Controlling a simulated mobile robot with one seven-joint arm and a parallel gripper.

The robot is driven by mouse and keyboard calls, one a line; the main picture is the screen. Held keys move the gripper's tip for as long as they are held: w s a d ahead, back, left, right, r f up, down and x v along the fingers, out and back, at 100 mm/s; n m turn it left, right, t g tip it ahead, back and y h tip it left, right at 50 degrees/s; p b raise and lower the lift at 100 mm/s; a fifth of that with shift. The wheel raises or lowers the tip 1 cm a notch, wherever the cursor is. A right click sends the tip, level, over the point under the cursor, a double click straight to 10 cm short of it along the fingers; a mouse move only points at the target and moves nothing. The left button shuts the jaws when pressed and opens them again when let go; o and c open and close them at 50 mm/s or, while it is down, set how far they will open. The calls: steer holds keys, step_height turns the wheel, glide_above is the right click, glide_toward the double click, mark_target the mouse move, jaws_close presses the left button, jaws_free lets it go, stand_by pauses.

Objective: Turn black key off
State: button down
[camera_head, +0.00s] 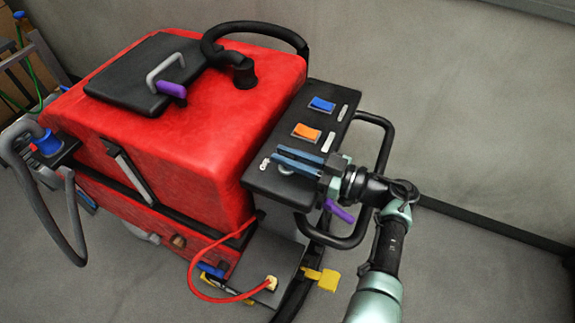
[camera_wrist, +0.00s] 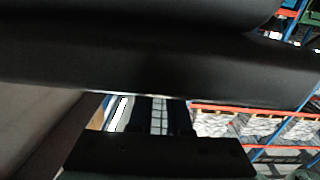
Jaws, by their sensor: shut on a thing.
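The scrubber's black control panel (camera_head: 262,183) juts from the right side of the red tank. My gripper (camera_head: 274,157) reaches in from the right, its two blue-grey fingers lying low over the panel's near part. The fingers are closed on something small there. The black key itself does not show clearly; it is hidden at the fingers, and its turn angle cannot be told. A small silver piece (camera_head: 264,163) shows just left of the fingertips. In the wrist view the fingers (camera_wrist: 152,112) run up behind a large dark shape, which hides the tips.
On the panel sit a blue switch (camera_head: 321,104), an orange switch (camera_head: 306,131) and small pale labels. A black handle loop (camera_head: 388,140) curves around the panel's right side, close to my wrist. A purple lever (camera_head: 340,211) hangs below my gripper. Floor at the right is clear.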

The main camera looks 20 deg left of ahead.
steer(key=shift+n+g+b, duration=0.3)
steer(key=shift+g, duration=0.1)
steer(key=c, duration=0.9)
jaws_free()
steer(key=shift+o, duration=0.2)
steer(key=d+b, duration=0.4)
steer(key=d, duration=0.9)
steer(key=shift+s+b, duration=0.15)
steer(key=shift+b, duration=0.2)
